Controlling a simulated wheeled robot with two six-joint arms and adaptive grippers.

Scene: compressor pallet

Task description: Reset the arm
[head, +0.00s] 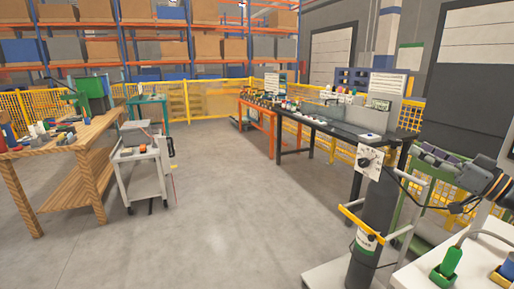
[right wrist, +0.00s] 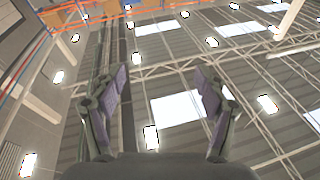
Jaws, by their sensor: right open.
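My right gripper (head: 432,156) is raised at the right side of the head view, with its arm coming in from the right edge. In the right wrist view its two purple-padded fingers (right wrist: 160,88) are spread apart with nothing between them. That view looks up at the ceiling beams and lights. My left gripper does not show in either view.
A cylinder cart (head: 372,215) with a yellow bar stands below my right gripper. A white table (head: 470,265) with green and blue items is at the lower right. A wooden workbench (head: 80,155) and grey cart (head: 143,165) stand left. The middle floor is clear.

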